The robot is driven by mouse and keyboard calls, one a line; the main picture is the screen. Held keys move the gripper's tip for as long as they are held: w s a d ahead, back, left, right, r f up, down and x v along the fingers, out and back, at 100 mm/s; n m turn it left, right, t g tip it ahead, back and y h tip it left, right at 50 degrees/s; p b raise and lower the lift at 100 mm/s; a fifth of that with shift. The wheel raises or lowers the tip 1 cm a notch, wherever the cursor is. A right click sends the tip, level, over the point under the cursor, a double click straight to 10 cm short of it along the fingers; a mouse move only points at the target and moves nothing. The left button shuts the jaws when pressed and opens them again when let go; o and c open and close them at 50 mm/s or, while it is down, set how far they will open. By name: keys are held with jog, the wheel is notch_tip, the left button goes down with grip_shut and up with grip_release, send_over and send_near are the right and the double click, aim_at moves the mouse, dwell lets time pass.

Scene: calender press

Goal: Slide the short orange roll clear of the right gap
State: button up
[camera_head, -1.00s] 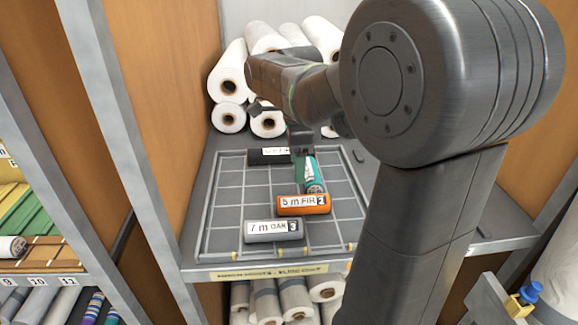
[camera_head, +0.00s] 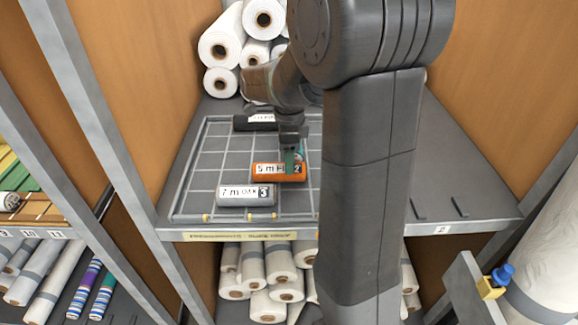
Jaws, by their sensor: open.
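The short orange roll (camera_head: 262,169), labelled "5 m FIR", lies crosswise in the gridded tray (camera_head: 186,190). My gripper (camera_head: 292,160) is open, pointing down over the right part of the orange roll and hiding some of its label. I cannot tell whether the fingers touch it. The teal roll (camera_head: 301,155) is mostly hidden behind my gripper. The grey roll (camera_head: 245,195), labelled "7 m OAK 3", lies in front and to the left. Yellow marks (camera_head: 248,217) sit along the tray's front edge. My arm covers the tray's right part, and I cannot make out the right gap.
A black roll (camera_head: 256,122) lies at the tray's back. White rolls (camera_head: 220,48) are stacked behind it. Wooden walls (camera_head: 490,90) close in the shelf at both sides. Bare shelf (camera_head: 462,190) shows right of my arm.

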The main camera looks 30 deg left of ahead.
aim_at(258, 165)
jog(key=shift+f, duration=2.15)
jog(key=c, duration=0.8)
jog(key=shift+s+a+r, duration=0.1)
jog(key=shift+s+a, duration=0.55)
jog(key=shift+a, duration=0.5)
jog(key=shift+s+a+f, duration=0.1)
jog(key=shift+s+a, duration=0.55)
jog(key=shift+a, duration=0.55)
jog(key=shift+s+a+r, duration=0.1)
jog(key=shift+s+a, duration=0.55)
jog(key=shift+a, duration=0.5)
jog(key=o, duration=1.1)
notch_tip(258, 165, up, 14)
